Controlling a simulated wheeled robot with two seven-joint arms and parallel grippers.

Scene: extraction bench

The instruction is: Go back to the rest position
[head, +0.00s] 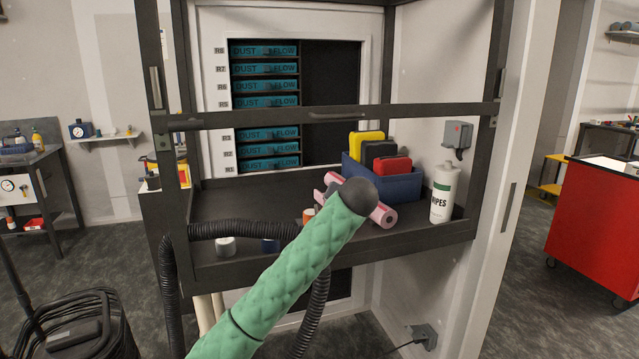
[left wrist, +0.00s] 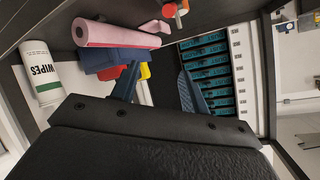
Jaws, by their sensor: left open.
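My left arm, in a green quilted sleeve, crosses the head view from the bottom toward the bench. Its dark end lies in front of the pink roll (head: 383,215), and the gripper itself is hidden there. In the left wrist view my left gripper (left wrist: 158,86) shows two blue fingers spread apart with nothing between them. Beyond the fingers are the blue bin (left wrist: 112,59), the pink roll (left wrist: 115,35) and the stack of teal filter slots (left wrist: 208,70). My right gripper is in neither view.
The dark bench frame has a crossbar (head: 330,114) and a front lip around my arm. A wipes bottle (head: 443,193) stands at the right of the shelf, beside the blue bin (head: 400,187). A black hose (head: 240,229) hangs over the front edge. A red cabinet (head: 598,225) stands at right.

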